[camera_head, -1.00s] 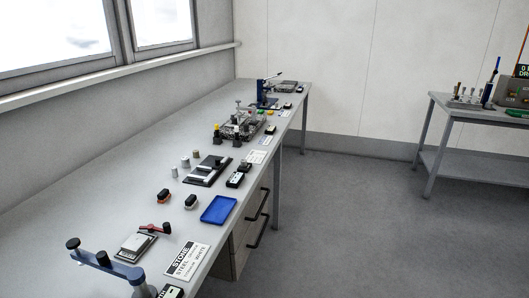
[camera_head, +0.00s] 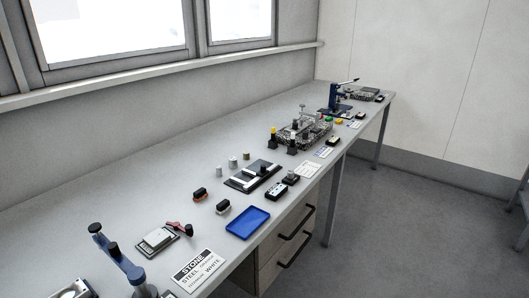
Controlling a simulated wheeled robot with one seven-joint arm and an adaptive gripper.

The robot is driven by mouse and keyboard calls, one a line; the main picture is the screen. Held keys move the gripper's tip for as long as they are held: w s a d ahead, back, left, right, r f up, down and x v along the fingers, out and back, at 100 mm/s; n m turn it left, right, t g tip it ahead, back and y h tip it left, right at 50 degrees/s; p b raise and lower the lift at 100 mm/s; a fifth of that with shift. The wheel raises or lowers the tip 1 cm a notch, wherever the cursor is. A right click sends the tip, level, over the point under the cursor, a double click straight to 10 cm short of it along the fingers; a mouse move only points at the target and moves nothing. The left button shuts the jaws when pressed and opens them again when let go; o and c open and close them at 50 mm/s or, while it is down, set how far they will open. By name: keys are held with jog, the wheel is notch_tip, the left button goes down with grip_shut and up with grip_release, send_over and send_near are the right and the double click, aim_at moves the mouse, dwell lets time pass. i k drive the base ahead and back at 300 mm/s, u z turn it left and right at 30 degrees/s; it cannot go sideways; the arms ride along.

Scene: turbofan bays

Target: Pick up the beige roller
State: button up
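Several small upright cylinders stand in a row on the long grey bench, behind a black plate with white bars (camera_head: 253,175). The one at the right end of the row (camera_head: 246,157) looks tan or beige and is the likeliest beige roller. The other two, a grey-white cylinder (camera_head: 233,163) and another pale one (camera_head: 221,168), stand just left of it. They are small here, so the exact colours are hard to tell. My gripper is not in view.
A blue tray (camera_head: 248,222), two small dark-topped blocks (camera_head: 200,194), a scale (camera_head: 158,239), a blue lever device (camera_head: 120,260) and a sign card (camera_head: 199,269) stand nearer. A metal fixture (camera_head: 300,133) and blue press (camera_head: 335,98) stand farther along.

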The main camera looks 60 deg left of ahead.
aim_at(246, 154)
jog(key=z, duration=0.05)
jog(key=i, duration=1.6)
jog(key=u, duration=2.95)
